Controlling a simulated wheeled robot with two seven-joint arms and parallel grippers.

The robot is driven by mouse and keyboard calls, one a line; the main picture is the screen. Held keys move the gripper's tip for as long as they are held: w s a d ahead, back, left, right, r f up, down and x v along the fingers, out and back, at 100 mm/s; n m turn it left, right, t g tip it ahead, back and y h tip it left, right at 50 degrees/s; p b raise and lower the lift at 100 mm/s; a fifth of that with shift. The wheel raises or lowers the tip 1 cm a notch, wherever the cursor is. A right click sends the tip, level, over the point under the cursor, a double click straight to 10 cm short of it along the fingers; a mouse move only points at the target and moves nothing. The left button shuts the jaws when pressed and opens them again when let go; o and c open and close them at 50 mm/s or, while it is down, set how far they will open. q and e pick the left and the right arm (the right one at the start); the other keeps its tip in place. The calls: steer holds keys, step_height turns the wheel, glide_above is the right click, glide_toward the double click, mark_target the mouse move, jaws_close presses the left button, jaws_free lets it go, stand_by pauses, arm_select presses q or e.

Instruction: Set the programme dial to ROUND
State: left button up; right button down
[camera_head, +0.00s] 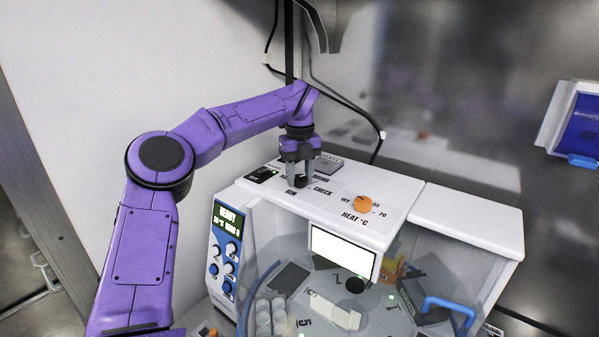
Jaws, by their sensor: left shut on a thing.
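My left gripper (298,172) points straight down onto the white top panel of the machine. It is shut on a dark knob, the programme dial (299,182), at the panel's left part. The label CHECK (322,190) shows to the right of the dial. The fingers cover much of the dial and some labels around it, so I cannot read where its pointer stands or see ROUND. My right gripper is not in view.
An orange heat dial (363,204) marked HEAT °C stands to the right on the same panel. A blue control panel (226,255) with a lit display and several knobs is at the front left. A clear-walled chamber (285,243) lies below. A black cable hangs behind.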

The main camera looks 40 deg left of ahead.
mark_target(300, 177)
arm_select(q)
steer(key=shift+d+f, duration=0.1)
steer(key=shift+f, duration=0.1)
stand_by(0.4)
steer(key=o, duration=1.1)
steer(key=shift+r, duration=0.1)
steer(key=shift+c, duration=0.2)
steer(key=shift+r, duration=0.1)
step_height(300, 177, up, 10)
steer(key=p, duration=0.1)
steer(key=shift+r, duration=0.25)
